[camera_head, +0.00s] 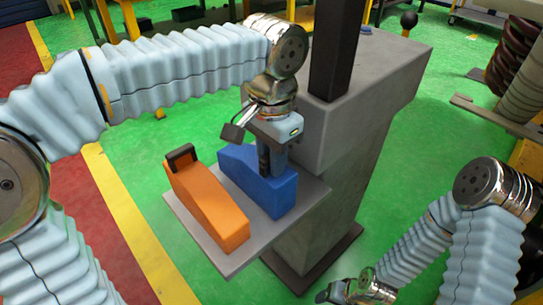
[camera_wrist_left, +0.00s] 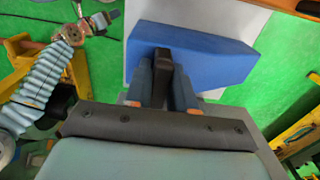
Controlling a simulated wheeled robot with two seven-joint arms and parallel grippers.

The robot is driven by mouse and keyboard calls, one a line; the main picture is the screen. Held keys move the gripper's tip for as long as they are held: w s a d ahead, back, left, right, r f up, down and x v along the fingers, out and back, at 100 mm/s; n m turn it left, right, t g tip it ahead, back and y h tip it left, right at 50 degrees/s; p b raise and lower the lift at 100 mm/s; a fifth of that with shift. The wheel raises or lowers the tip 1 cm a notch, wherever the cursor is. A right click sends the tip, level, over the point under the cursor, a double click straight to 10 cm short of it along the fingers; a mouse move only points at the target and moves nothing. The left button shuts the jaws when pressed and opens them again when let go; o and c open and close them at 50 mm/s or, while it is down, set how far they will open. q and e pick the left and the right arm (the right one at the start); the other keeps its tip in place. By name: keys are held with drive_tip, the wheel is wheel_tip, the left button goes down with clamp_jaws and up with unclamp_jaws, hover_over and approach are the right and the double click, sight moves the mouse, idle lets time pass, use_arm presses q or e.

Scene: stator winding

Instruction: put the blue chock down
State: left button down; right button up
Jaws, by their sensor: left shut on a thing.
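The blue chock (camera_head: 262,190) is a wedge-shaped block at the right side of a grey shelf (camera_head: 243,252), beside an orange chock. My left gripper (camera_head: 268,165) is above the blue chock and shut on its dark handle. In the left wrist view, the fingers (camera_wrist_left: 163,85) are on both sides of the handle, with the blue chock (camera_wrist_left: 205,58) beyond them. The chock's underside is hidden, so I cannot tell whether it touches the shelf. My right arm is at the lower right; its gripper (camera_head: 345,292) is partly visible near the bottom edge.
The orange chock (camera_head: 208,203) with a dark handle lies on the left of the shelf. A grey machine body (camera_head: 350,125) with a dark column rises behind the shelf. Brown and beige coils (camera_head: 515,65) stand at the far right.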

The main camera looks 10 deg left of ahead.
use_arm(q)
drive_tip(key=c, duration=1)
unclamp_jaws()
drive_tip(key=shift+o, duration=0.2)
wheel_tip(320, 180, up, 12)
drive_tip(key=p, duration=0.3)
